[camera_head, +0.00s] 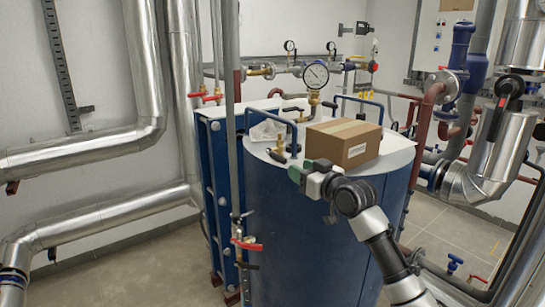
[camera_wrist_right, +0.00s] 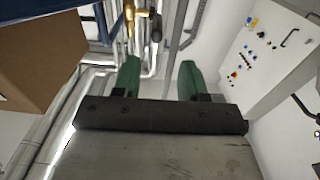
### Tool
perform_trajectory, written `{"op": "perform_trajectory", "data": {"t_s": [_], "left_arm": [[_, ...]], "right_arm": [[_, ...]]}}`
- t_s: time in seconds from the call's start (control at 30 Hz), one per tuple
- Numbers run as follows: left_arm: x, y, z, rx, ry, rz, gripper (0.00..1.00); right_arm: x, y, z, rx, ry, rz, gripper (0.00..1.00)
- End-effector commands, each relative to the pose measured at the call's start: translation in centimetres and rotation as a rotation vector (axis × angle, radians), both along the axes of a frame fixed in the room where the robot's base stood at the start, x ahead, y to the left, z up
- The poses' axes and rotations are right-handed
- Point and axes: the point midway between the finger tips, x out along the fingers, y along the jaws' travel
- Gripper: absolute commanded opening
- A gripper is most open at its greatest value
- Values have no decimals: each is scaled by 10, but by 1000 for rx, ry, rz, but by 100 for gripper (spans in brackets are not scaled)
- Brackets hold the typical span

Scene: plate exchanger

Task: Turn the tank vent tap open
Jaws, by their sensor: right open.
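The tank (camera_head: 310,235) is a large blue cylinder with a white top. A brass tap with a black lever (camera_head: 281,146) stands on the front left of its top. The brass fitting (camera_wrist_right: 143,15) shows at the top of the right wrist view, beyond the fingertips. My right gripper (camera_head: 295,172) is at the tank's front rim, just below and right of the tap. Its green fingers (camera_wrist_right: 158,75) are apart, with nothing between them. I cannot tell whether a finger touches the tap. My left gripper is not in view.
A cardboard box (camera_head: 343,142) sits on the tank top, right of the tap; it also fills the left of the wrist view (camera_wrist_right: 40,60). Blue rails and a pressure gauge (camera_head: 315,75) stand behind. A vertical grey pipe (camera_head: 232,150) runs left of the tank.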

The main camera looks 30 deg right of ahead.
Motion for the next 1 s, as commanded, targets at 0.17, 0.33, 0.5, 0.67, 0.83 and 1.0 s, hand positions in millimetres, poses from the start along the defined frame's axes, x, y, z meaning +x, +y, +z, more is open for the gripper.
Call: {"op": "perform_trajectory", "data": {"t_s": [0.17, 0.33, 0.5, 0.67, 0.83, 1.0], "left_arm": [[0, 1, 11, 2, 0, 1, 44], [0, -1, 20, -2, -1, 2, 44], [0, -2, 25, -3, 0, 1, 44], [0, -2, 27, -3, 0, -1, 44], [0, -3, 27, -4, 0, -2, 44], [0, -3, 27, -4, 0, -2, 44]], "right_arm": [[29, 2, 3, 6, 1, -1, 43], [63, 5, 2, 6, 2, -1, 43], [88, 7, 0, 5, 3, -1, 43], [99, 8, -1, 2, 3, -1, 43], [102, 8, -2, 1, 3, -1, 43], [102, 8, -2, 1, 3, -1, 41]]}}
